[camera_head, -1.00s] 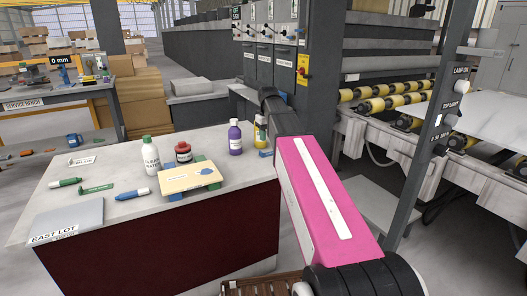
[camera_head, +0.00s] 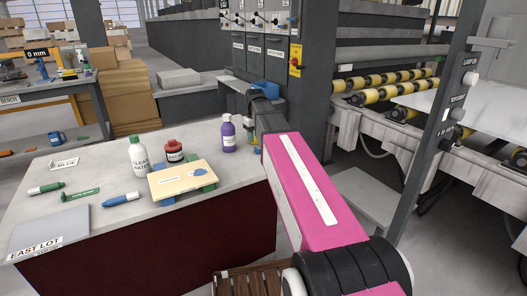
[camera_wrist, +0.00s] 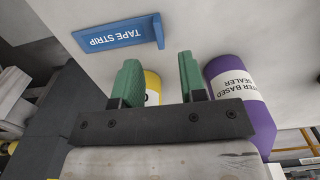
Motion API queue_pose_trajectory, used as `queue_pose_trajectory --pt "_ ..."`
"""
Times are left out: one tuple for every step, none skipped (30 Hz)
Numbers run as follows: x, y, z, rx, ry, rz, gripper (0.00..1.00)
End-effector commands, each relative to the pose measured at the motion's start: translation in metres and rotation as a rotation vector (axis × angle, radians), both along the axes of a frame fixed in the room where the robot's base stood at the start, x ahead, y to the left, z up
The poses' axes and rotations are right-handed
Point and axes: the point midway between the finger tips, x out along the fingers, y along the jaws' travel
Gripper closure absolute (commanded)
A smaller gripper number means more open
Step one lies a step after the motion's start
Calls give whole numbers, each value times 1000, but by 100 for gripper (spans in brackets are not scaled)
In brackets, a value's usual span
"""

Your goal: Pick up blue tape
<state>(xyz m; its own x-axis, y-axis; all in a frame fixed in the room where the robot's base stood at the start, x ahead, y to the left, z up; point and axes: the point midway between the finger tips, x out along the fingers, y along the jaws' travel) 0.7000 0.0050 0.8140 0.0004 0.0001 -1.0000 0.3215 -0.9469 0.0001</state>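A blue piece lettered TAPE STRIP (camera_wrist: 118,37) lies on the pale slab in the wrist view, its lettering upside down. A yellow bottle (camera_wrist: 152,88) shows partly between and behind the fingers. A purple bottle (camera_wrist: 240,95) stands close by the right finger. In the head view my pink arm reaches over the counter's right corner, and its end hides the tape there.
The counter (camera_head: 110,218) also holds a white bottle (camera_head: 138,155), a red jar (camera_head: 174,151), a tan board (camera_head: 180,180) on blue and green supports, markers and a grey plate (camera_head: 48,236). A post (camera_head: 430,150) stands right of my arm.

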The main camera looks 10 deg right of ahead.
Motion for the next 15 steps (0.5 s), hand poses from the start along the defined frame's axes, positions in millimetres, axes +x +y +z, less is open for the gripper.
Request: queue_pose_trajectory --pt "0 0 -2 0 0 0 62" --pt "0 0 -3 0 0 0 62" --pt "0 0 -6 0 1 0 62" --pt "0 0 -9 0 1 0 62" --pt "0 0 -11 0 2 0 62" --pt "0 0 -16 0 2 0 62" --pt "0 0 -19 0 2 0 62" --pt "1 0 -23 0 2 0 62" --pt "1 0 -29 0 2 0 62" --pt "1 1 -33 0 2 0 62" --pt "1 1 -37 0 2 0 62" --pt "1 1 -42 0 2 0 62" --pt "1 0 -45 0 2 0 62" --pt "1 1 -47 0 1 0 62" --pt "1 0 -50 0 1 0 62"
